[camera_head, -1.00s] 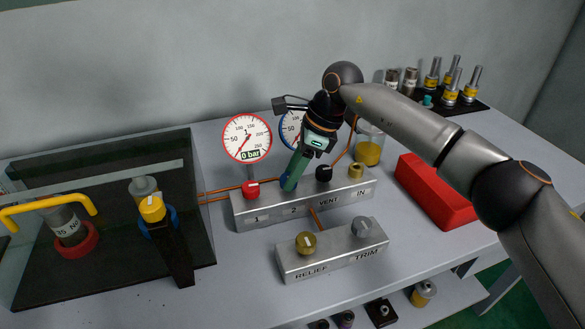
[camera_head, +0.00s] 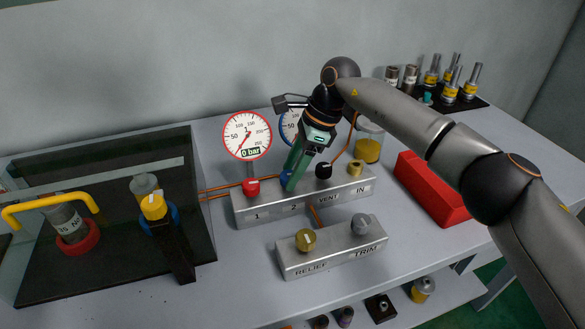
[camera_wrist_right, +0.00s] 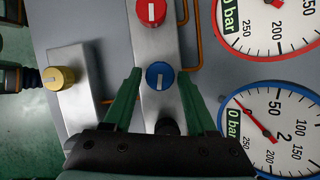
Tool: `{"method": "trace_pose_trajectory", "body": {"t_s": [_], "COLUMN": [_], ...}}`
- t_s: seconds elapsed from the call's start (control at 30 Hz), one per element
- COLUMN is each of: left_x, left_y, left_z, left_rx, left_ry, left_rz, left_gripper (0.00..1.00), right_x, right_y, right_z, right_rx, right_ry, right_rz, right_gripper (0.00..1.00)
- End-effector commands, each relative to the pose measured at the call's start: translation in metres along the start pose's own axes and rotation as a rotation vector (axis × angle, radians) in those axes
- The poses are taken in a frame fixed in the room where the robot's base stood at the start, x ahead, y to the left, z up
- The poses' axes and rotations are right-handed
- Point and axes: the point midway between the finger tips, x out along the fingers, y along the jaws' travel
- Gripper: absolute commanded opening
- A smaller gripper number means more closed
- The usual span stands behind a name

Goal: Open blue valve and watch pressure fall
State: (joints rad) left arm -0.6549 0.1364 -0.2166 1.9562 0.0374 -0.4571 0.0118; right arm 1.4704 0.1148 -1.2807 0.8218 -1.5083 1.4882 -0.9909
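The blue valve knob (camera_wrist_right: 160,75), with a white pointer mark, sits on the silver manifold (camera_head: 262,211) by the label 2. In the head view the knob (camera_head: 285,176) is mostly hidden by my right gripper (camera_head: 291,184). In the right wrist view the green fingers of this gripper (camera_wrist_right: 160,73) are spread on either side of the knob, with a gap showing on each side. The blue-rimmed gauge 2 (camera_wrist_right: 277,128) reads 0 bar. It is partly hidden behind my gripper in the head view (camera_head: 288,126). My left gripper is not in view.
A red knob (camera_head: 251,187), a black VENT knob (camera_head: 323,170) and a yellow IN knob (camera_head: 356,167) share the manifold. Red-rimmed gauge 1 (camera_head: 246,136) reads 0 bar. A RELIEF/TRIM block (camera_head: 332,252) stands in front; a red box (camera_head: 433,188) lies right.

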Motion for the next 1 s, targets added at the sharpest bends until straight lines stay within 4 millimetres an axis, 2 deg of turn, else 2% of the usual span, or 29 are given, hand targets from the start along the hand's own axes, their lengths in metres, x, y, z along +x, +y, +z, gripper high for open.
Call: {"method": "trace_pose_trajectory", "body": {"t_s": [0.03,0.13,0.47,0.57,0.8,1.0], "left_x": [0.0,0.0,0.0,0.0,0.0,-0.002], "left_y": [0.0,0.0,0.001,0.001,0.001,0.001], "left_z": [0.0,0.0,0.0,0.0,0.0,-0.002], "left_rx": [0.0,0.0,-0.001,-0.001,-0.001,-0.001], "left_ry": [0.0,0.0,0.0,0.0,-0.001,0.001], "left_rz": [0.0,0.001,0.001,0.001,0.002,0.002], "left_gripper": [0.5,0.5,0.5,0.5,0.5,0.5], "right_x": [0.0,0.0,-0.005,-0.018,-0.071,-0.108], "right_y": [0.0,0.0,-0.001,-0.001,-0.001,0.0], "right_z": [0.0,0.0,0.0,0.0,0.0,0.001], "right_rx": [0.0,0.001,0.001,0.001,0.002,0.0], "right_ry": [0.0,-0.001,-0.002,-0.003,-0.002,-0.002], "right_rz": [0.0,0.0,-0.002,-0.003,-0.005,-0.003], "right_gripper": [0.64,0.74,0.74,0.74,0.74,0.74]}}
